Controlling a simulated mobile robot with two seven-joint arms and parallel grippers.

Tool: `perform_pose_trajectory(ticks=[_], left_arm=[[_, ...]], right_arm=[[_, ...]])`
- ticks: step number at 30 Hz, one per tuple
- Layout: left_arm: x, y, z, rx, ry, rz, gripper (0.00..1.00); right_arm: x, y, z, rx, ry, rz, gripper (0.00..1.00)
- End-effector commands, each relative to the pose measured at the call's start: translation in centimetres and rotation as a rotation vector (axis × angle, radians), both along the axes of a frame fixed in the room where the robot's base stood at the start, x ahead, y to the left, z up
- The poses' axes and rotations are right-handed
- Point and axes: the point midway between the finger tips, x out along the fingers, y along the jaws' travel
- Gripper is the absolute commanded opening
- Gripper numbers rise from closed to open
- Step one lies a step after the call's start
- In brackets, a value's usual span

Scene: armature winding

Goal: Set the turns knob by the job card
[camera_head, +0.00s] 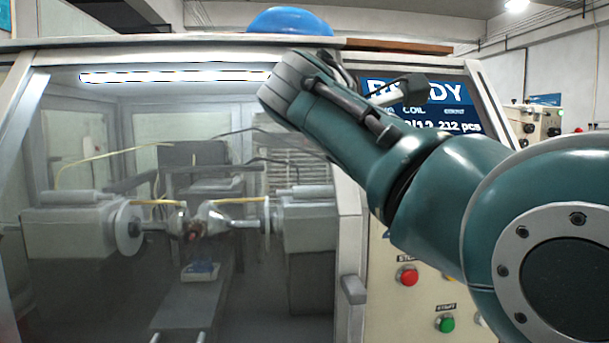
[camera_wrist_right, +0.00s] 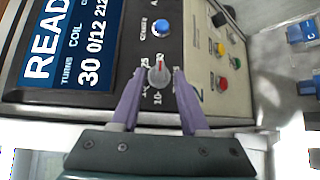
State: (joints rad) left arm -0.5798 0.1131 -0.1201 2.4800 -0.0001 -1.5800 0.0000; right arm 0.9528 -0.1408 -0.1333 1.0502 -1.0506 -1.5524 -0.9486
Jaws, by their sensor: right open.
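In the right wrist view, the grey turns knob (camera_wrist_right: 159,76) sits on the dark panel, with a red pointer mark near its upper edge. Scale numbers surround it, partly hidden by the fingers. My right gripper (camera_wrist_right: 159,79) is open, with one purple fingertip on each side of the knob; I cannot tell whether either touches it. The tilted display (camera_wrist_right: 72,45) reads READY, turns 30, coil 0/12. In the head view, my right arm hides the knob and part of the display (camera_head: 440,105). I do not see a job card. My left gripper is not in view.
A blue button (camera_wrist_right: 161,27) is near the knob in the wrist view. The head view shows a red button (camera_head: 406,275) and a green button (camera_head: 445,323) below my arm. The winding machine's clear enclosure (camera_head: 100,270) fills the left. A blue dome (camera_head: 290,21) tops it.

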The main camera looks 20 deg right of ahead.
Motion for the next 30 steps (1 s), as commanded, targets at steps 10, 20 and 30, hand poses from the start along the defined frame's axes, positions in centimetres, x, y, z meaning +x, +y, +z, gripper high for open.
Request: perform_pose_trajectory(ticks=[10,20,30], left_arm=[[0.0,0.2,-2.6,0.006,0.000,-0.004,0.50],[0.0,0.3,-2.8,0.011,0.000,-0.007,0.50],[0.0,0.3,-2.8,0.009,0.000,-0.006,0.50]], right_arm=[[-2.5,5.4,2.4,0.001,-0.002,0.002,0.45],[-3.0,6.2,3.1,-0.001,0.002,-0.002,0.45],[-3.2,6.0,1.4,0.035,-0.001,-0.001,0.45]])
